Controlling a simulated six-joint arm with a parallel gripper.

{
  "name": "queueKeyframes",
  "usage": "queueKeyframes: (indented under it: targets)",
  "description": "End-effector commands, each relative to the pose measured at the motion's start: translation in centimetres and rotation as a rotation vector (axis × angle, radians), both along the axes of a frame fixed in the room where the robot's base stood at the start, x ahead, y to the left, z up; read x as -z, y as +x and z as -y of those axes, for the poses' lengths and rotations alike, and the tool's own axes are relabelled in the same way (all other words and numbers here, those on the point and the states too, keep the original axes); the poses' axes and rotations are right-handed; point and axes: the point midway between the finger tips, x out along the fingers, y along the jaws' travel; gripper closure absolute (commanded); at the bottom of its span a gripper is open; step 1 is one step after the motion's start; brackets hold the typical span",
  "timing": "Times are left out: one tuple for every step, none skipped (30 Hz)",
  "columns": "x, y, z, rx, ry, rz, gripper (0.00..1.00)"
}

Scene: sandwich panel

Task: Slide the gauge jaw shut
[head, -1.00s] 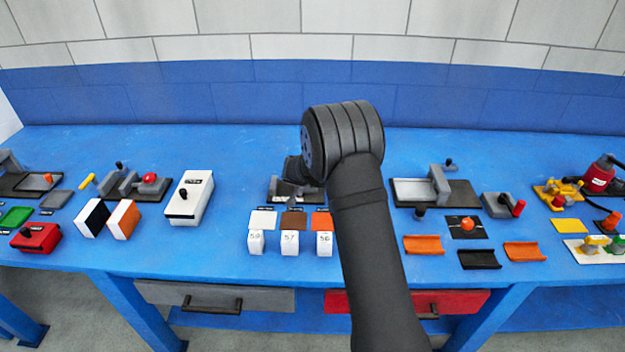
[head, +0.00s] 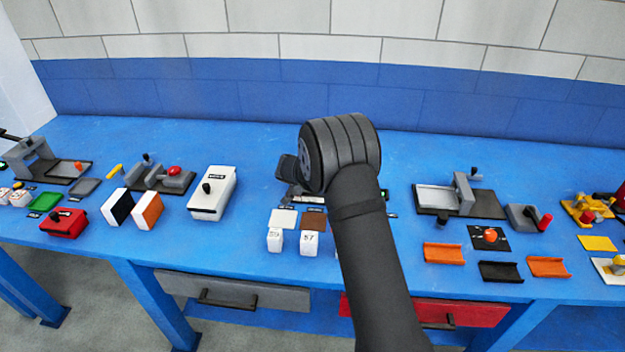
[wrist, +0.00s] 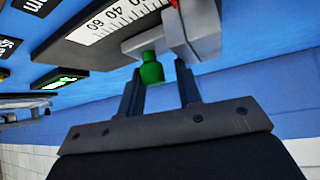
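The gauge's grey sliding jaw (wrist: 190,35) is at the top of the wrist view, beside a white scale (wrist: 110,22) whose marks include 40 and 60. A green knob (wrist: 152,70) sticks out from the jaw towards me. My gripper (wrist: 160,80) has its two fingers apart, one on each side of the knob. The knob lies close to the left finger, with a gap to the right finger; I cannot tell whether it touches. In the head view the gauge (head: 295,193) is mostly hidden behind my arm, and my fingertips are hidden too.
White numbered blocks (head: 275,240) and colored tiles stand in front of the gauge. A white box (head: 212,192) with a black knob is to the left. A grey slide fixture (head: 440,198) is to the right. Open blue bench lies behind the gauge.

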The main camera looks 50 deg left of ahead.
Motion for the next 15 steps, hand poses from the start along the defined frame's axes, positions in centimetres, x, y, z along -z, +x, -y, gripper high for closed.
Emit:
queueKeyframes:
  targets:
    - [0.0,0.0,0.0,-0.001,0.001,0.0,0.7]
    - [0.0,0.0,0.0,0.0,0.0,0.0,0.7]
    - [0.0,0.0,0.0,0.0,0.0,0.0,0.7]
    - [0.0,0.0,0.0,0.0,0.0,0.0,0.7]
    - [0.0,0.0,0.0,0.001,-0.001,-0.001,0.7]
    - [0.0,0.0,0.1,0.001,-0.001,-0.001,0.7]
    - [0.0,0.0,0.1,0.001,-0.001,-0.001,0.7]
    - [0.0,0.0,0.1,0.001,-0.002,0.0,0.7]
    - [0.0,0.0,0.1,0.001,-0.002,0.0,0.7]
    - [0.0,0.0,0.1,0.001,-0.002,0.0,0.7]
    - [-0.1,-0.1,0.2,0.001,-0.002,0.0,0.7]
    - [-0.3,-0.2,0.2,0.001,-0.002,0.0,0.7]
    - [-0.5,-0.3,0.3,0.001,-0.002,0.0,0.7]
    - [-0.7,-0.5,0.4,0.001,-0.002,0.0,0.7]
    - [-1.0,-0.8,0.6,0.001,-0.002,0.001,0.7]
